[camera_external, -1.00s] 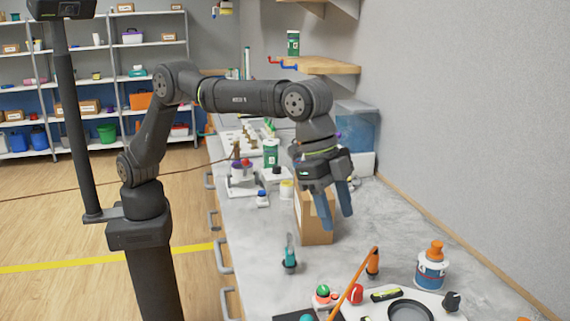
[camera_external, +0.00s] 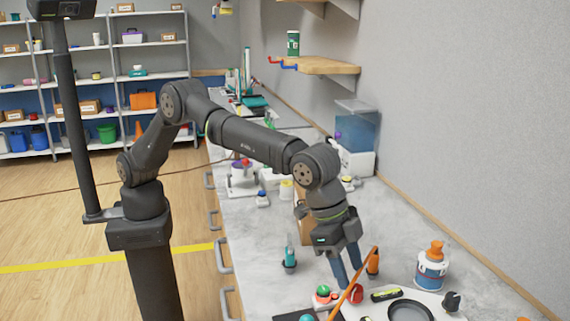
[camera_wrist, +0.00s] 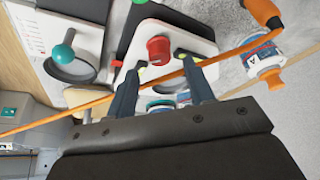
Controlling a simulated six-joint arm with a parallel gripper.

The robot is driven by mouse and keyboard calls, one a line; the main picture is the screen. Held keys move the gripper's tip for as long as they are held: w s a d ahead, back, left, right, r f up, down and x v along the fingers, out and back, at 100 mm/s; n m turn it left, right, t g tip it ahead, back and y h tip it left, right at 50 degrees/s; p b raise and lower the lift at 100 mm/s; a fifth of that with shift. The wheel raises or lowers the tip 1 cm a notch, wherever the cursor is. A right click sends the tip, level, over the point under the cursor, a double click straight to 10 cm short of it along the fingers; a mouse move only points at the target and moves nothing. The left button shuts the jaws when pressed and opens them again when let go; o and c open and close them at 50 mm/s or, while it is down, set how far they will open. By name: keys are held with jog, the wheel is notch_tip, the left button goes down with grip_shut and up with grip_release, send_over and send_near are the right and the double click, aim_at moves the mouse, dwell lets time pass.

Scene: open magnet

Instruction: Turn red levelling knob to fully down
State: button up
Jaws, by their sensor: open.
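The red knob (camera_external: 356,293) sits at the left end of a white plate (camera_external: 432,307) on the bench. In the wrist view the red knob (camera_wrist: 158,50) is round, and the plate's dark round opening shows just below it. My gripper (camera_external: 351,280) points down right above the knob, empty. In the wrist view my gripper (camera_wrist: 161,64) has its two fingers apart, one tip on each side of the knob. I cannot tell whether they touch it. The knob's pointer or marking is not readable.
An orange rod or cable (camera_external: 352,280) slants close by the fingers and crosses the wrist view. A green knob (camera_external: 323,291), a black knob (camera_external: 452,300), a black-and-yellow level (camera_external: 387,295), an orange-capped bottle (camera_external: 432,268) and a teal-handled tool (camera_external: 290,257) stand around.

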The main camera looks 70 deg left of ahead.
aim_at(356, 287)
jog(key=shift+x, duration=1.85)
jog(key=c, duration=1)
jog(key=m, duration=0.2)
jog(key=m+g+h, duration=0.1)
jog(key=m, duration=0.1)
jog(key=shift+w+a+m+g, duration=0.1)
jog(key=shift+w+m+g, duration=0.1)
jog(key=shift+m+g, duration=0.1)
jog(key=m+g, duration=0.1)
jog(key=m, duration=0.2)
jog(key=m+g, duration=0.1)
jog(key=m, duration=0.2)
jog(key=shift+w+g, duration=0.15)
jog(key=shift+g, duration=0.25)
